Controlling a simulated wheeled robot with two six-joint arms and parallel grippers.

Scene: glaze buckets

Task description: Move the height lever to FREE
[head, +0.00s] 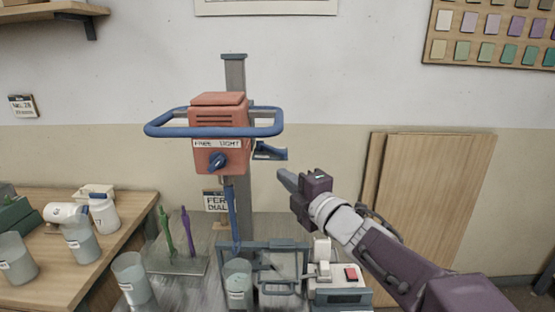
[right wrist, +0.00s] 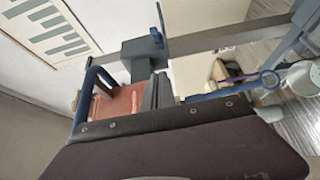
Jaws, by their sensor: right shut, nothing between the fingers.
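The orange mixer head (head: 219,130) sits on a grey upright post (head: 235,75). A white label (head: 217,143) on its front reads FREE at the left and what looks like TIGHT at the right. A blue knob (head: 217,161) below it is tilted, its upper end toward the right. A blue lever (head: 270,151) sticks out at the head's right side. I cannot tell which is the height lever. My right gripper (head: 285,180) is shut and empty, just below and right of the side lever, apart from it. The orange head (right wrist: 120,108) also shows in the right wrist view. My left gripper is out of view.
A blue loop handle (head: 160,129) rings the head. Below stand a grey frame (head: 275,245), a grey bucket (head: 238,285) and a control box with a red switch (head: 350,274). Wooden boards (head: 440,200) lean at the right. A table (head: 130,213) with containers stands left.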

